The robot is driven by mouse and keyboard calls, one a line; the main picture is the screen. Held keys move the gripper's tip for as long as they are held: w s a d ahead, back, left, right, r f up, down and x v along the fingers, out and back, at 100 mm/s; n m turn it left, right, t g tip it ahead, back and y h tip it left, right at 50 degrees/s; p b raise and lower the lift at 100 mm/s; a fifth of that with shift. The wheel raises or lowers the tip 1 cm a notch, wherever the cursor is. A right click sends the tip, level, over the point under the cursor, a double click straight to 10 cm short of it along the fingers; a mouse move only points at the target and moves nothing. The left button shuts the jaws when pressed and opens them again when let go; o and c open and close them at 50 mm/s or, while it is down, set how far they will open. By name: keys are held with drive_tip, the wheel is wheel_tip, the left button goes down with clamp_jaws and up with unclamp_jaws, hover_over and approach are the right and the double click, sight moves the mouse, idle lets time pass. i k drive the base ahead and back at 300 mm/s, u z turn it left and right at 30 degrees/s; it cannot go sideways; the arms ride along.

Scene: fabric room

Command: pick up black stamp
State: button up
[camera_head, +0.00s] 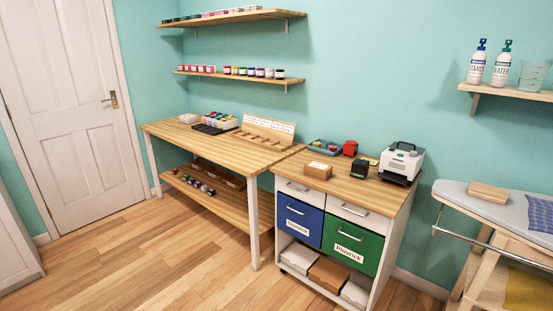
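A small black block-shaped object (360,168), which looks like the black stamp, stands on the wooden top of the drawer cabinet (345,190). My gripper is not in this view.
A blue tray (325,147) lies at the cabinet's back. A long wooden table (215,145) adjoins on the left, and an ironing board (485,205) stands at the right. The wooden floor (185,255) in front is clear. A white door (75,100) is at the left.

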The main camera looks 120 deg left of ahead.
sight(359, 168)
drive_tip(key=u, duration=0.75)
drive_tip(key=k, duration=1.05)
drive_tip(key=u, duration=1.45)
drive_tip(key=i, duration=1.1)
drive_tip(key=u, duration=0.9)
drive_tip(key=i, duration=1.45)
drive_tip(key=u, duration=0.95)
drive_tip(key=k, duration=0.4)
drive_tip(key=z, duration=1.05)
